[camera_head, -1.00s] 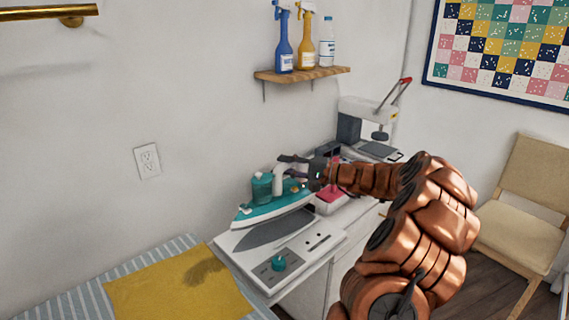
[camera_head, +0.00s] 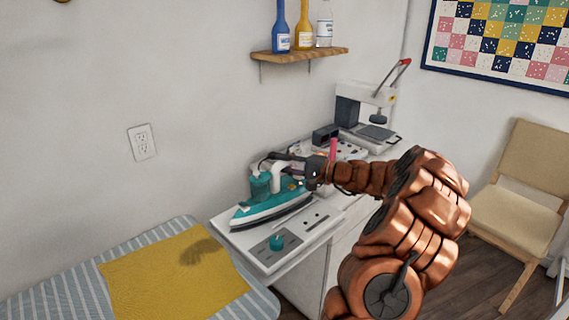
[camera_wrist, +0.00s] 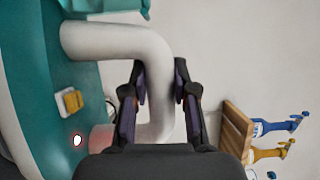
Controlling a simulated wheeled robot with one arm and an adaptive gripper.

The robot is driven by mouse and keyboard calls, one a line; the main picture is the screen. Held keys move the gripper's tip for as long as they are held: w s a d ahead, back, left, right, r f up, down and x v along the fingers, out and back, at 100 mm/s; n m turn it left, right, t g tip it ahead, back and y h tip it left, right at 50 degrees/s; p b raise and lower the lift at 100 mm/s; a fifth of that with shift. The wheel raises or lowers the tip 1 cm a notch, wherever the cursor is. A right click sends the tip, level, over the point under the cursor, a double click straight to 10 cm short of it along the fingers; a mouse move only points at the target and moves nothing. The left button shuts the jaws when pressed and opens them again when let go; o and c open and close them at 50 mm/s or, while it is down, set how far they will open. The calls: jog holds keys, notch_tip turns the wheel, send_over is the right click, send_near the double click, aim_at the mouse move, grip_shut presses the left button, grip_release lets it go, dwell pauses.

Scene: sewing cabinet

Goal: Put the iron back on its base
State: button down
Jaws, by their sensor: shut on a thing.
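The teal iron (camera_head: 268,204) with a white handle is at the base (camera_head: 290,238), a white panel with a teal knob at its front, on the cabinet top. The iron is roughly level and covers the dark plate area of the base; whether its sole fully touches is hard to tell. My gripper (camera_head: 290,164) is shut on the iron's handle. In the wrist view, the fingers of my gripper (camera_wrist: 158,95) close around the white handle (camera_wrist: 130,42), and the iron's teal body (camera_wrist: 80,90) lies to the left.
A striped ironing board (camera_head: 60,285) with a yellow cloth (camera_head: 175,275) is at the lower left. A white sewing machine (camera_head: 365,115) and small items stand behind my arm. A wall shelf (camera_head: 300,55) holds bottles. A chair (camera_head: 520,205) stands at right.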

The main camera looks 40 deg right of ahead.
jog(key=shift+f+b, duration=0.55)
jog(key=shift+b, duration=0.1)
dwell(0.5)
jog(key=c, duration=0.8)
grip_release()
jog(key=shift+c, duration=0.2)
jog(key=shift+f, duration=0.1)
jog(key=v, duration=1.2)
jog(key=shift+s, duration=0.1)
